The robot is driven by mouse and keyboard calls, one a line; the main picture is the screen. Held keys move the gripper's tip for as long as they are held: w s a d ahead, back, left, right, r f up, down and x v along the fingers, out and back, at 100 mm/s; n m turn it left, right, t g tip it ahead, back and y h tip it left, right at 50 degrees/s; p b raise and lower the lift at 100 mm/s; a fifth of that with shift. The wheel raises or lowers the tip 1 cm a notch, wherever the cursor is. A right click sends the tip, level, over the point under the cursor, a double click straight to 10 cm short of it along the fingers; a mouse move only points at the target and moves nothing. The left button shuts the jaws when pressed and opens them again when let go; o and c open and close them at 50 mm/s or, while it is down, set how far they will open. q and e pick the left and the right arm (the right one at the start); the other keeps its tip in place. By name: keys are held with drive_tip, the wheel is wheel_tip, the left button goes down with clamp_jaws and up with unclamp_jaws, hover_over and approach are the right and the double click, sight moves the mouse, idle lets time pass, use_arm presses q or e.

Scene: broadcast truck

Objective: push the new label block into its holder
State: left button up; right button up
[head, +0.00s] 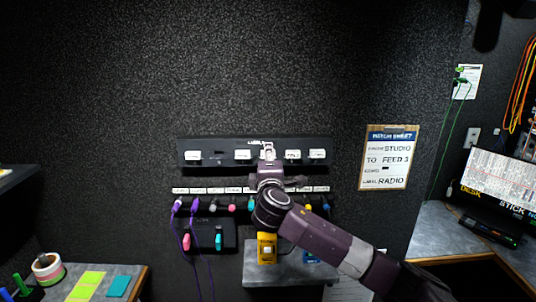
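A dark label strip (215,144) is mounted on the back wall. White label blocks sit along it, such as one at the far left (193,156), one left of my gripper (242,155) and one at the right end (317,154). A dark gap (219,156) shows between the first two. My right gripper (268,152) points at the strip right of its middle and covers that position. A small pale patch shows at its tip; I cannot tell whether it is a label block or the fingers, or whether it touches the strip. My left gripper is not in view.
Below the strip run small white tags (197,190) and several coloured plugs. Purple cables (194,235) hang at the left. A yellow device (267,248) stands on a grey shelf (300,272) beneath my arm. A patch sheet clipboard (389,158) hangs to the right.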

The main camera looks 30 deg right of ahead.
clamp_jaws()
drive_tip(key=shift+s+a, duration=0.1)
drive_tip(key=shift+p+v, duration=0.55)
drive_tip(key=shift+v, duration=2.35)
drive_tip(key=shift+s, duration=0.1)
drive_tip(key=shift+p+v, duration=0.35)
drive_tip(key=shift+v, duration=1.05)
